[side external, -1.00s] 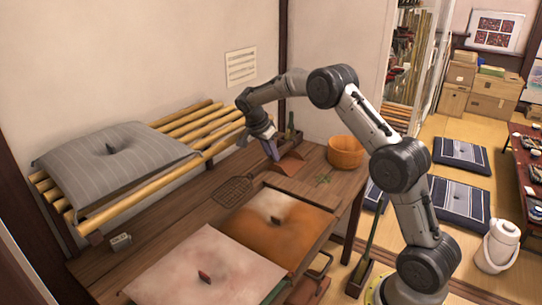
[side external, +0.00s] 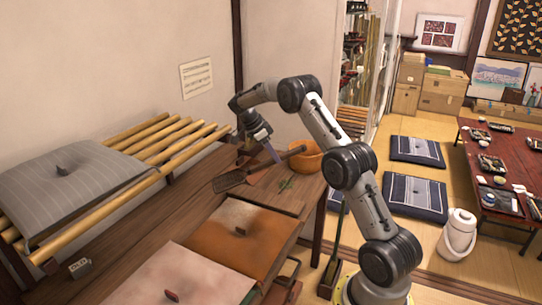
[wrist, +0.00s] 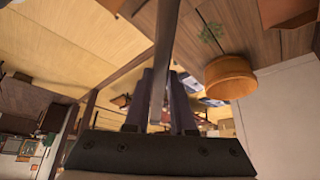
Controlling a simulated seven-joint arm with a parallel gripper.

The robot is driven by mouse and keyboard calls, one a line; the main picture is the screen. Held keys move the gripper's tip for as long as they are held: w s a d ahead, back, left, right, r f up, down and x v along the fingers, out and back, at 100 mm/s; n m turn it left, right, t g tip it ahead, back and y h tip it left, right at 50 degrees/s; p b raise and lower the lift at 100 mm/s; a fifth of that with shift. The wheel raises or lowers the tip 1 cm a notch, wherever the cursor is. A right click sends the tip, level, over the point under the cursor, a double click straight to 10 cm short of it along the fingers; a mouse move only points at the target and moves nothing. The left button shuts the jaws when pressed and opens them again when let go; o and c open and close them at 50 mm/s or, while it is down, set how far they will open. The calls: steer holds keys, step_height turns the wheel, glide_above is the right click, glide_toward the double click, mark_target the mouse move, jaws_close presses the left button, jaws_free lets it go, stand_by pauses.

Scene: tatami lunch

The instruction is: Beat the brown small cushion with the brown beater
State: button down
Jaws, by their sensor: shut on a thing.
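The brown small cushion (side external: 210,238) lies on the wooden table, with a dark tuft at its middle. The brown beater (side external: 229,182) has a flat lattice head on the left and a handle running up to the right. My gripper (side external: 274,156) is shut on the beater's handle, behind the cushion and apart from it. In the wrist view the handle (wrist: 166,40) stands between the fingers of my gripper (wrist: 160,105). I cannot tell whether the head touches the table.
A pinkish cushion (side external: 200,283) lies in front of the brown one. A grey striped cushion (side external: 95,170) rests on a bamboo rack (side external: 185,145) at left. A wooden tub (side external: 311,164) and a green sprig (side external: 286,184) are right of the beater.

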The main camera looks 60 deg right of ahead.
step_height(320, 180, down, 9)
step_height(320, 180, up, 9)
steer(key=shift+r, duration=0.2)
steer(key=shift+f, duration=0.1)
step_height(320, 180, down, 11)
step_height(320, 180, up, 11)
steer(key=shift+r, duration=0.2)
steer(key=shift+w, duration=0.1)
